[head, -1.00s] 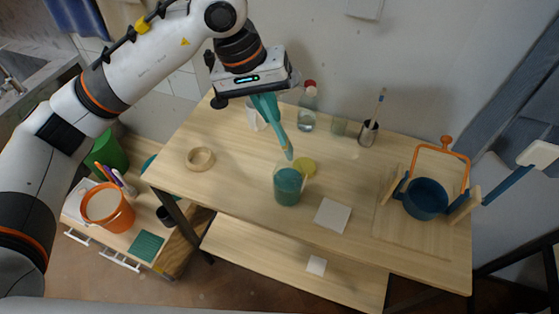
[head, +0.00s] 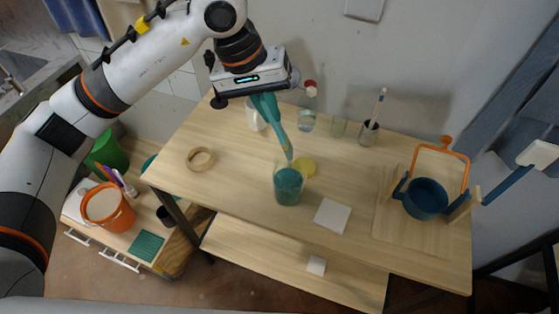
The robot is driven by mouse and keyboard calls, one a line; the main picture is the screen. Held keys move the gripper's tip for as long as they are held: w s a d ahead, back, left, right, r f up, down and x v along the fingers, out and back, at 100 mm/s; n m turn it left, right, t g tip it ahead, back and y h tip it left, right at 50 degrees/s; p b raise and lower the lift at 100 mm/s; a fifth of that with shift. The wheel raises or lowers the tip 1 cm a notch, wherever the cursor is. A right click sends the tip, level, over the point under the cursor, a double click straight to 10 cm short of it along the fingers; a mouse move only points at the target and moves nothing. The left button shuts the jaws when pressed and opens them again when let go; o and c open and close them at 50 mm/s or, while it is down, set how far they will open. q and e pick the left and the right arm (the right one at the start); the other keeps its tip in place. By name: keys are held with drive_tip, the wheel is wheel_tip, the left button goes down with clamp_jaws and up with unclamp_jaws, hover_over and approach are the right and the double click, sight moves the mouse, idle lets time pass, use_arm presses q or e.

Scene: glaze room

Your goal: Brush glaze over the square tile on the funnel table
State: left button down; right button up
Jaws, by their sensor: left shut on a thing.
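My left gripper (head: 270,112) is above the back of the wooden table (head: 235,189) and is shut on a slim teal tool, probably the brush (head: 286,147). Its tip points down, just above or behind the rim of a clear jar of teal glaze (head: 288,187); I cannot tell whether it touches the jar. The fingers hide part of the tool. A pale square tile (head: 332,216) lies flat on the table, right of the jar, with no teal on it. My right gripper is not in view.
A yellow disc (head: 305,167) lies behind the jar. A wooden ring (head: 200,159) is at left. A blue vessel (head: 426,199) sits at right. Another pale square (head: 316,265) is on the lower shelf.

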use_arm(q)
drive_tip(key=shift+r, duration=0.1)
drive_tip(key=shift+r+p, duration=0.45)
drive_tip(key=shift+r, duration=1.5)
drive_tip(key=shift+f, duration=0.15)
